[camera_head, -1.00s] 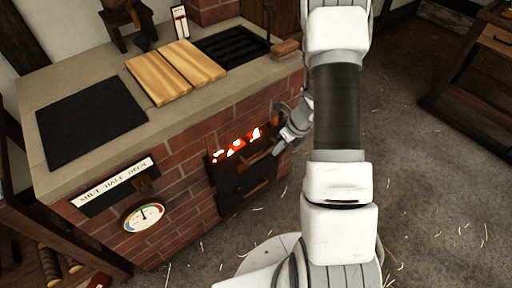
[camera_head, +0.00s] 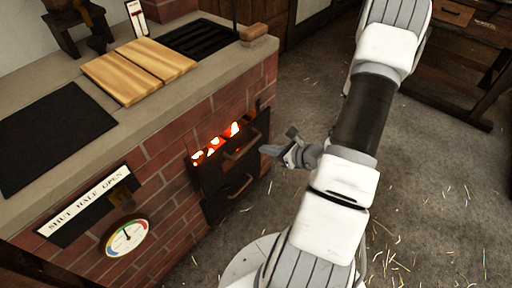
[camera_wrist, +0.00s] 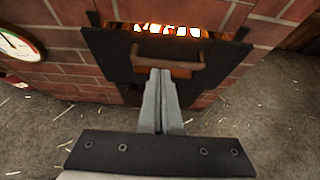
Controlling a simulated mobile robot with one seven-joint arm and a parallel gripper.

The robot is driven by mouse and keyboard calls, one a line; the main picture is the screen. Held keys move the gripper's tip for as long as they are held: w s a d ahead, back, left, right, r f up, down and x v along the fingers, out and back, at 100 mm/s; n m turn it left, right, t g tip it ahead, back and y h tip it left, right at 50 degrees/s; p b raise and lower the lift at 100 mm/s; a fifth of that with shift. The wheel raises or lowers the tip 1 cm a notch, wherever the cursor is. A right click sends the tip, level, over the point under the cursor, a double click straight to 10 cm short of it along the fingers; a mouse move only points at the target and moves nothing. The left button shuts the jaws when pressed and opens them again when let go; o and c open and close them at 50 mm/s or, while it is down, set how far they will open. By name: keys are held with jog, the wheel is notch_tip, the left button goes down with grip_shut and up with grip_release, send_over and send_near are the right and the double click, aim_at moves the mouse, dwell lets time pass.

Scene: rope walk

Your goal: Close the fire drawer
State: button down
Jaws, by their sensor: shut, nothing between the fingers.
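The fire drawer (camera_head: 209,177) is a dark metal front low in the brick hearth. Glowing coals (camera_head: 214,145) show above its top edge, so it stands at least partly open. Its brown bar handle (camera_head: 244,146) sticks out from the front; the handle also shows in the wrist view (camera_wrist: 186,65). My gripper (camera_head: 266,150) is shut and empty, just right of the handle in the head view. In the wrist view my gripper's fingertips (camera_wrist: 161,73) point at the drawer front, at the handle's middle. I cannot tell whether they touch it.
A second dark front with a handle (camera_head: 241,187) sits below. A round gauge (camera_head: 127,237) and a "SHUT HALF OPEN" plate (camera_head: 88,202) are on the brick wall to the left. Wooden boards (camera_head: 138,69) lie on the hearth top.

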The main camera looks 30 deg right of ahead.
jog(key=b, duration=0.3)
send_near(234, 140)
jog(key=f, duration=0.1)
jog(key=w+f, duration=0.1)
jog(key=f, duration=0.1)
jog(key=shift+w+a+f, duration=0.3)
jog(key=shift+w+a, duration=0.05)
jog(key=shift+w+a+r, duration=0.1)
jog(key=shift+w+a, duration=0.1)
jog(key=shift+w, duration=0.35)
jog(key=shift+w+a+r, duration=0.1)
jog(key=shift+w+a, duration=0.1)
jog(key=shift+w, duration=0.4)
jog(key=shift+w+a, duration=0.2)
jog(key=shift+w, duration=0.4)
jog(key=w, duration=0.1)
jog(key=w+a, duration=0.1)
jog(key=w+b, duration=0.1)
jog(key=w, duration=0.1)
jog(key=shift+a, duration=0.25)
jog(key=shift+w+a+r, duration=0.1)
jog(key=shift+w+r, duration=0.05)
jog(key=shift+w, duration=0.15)
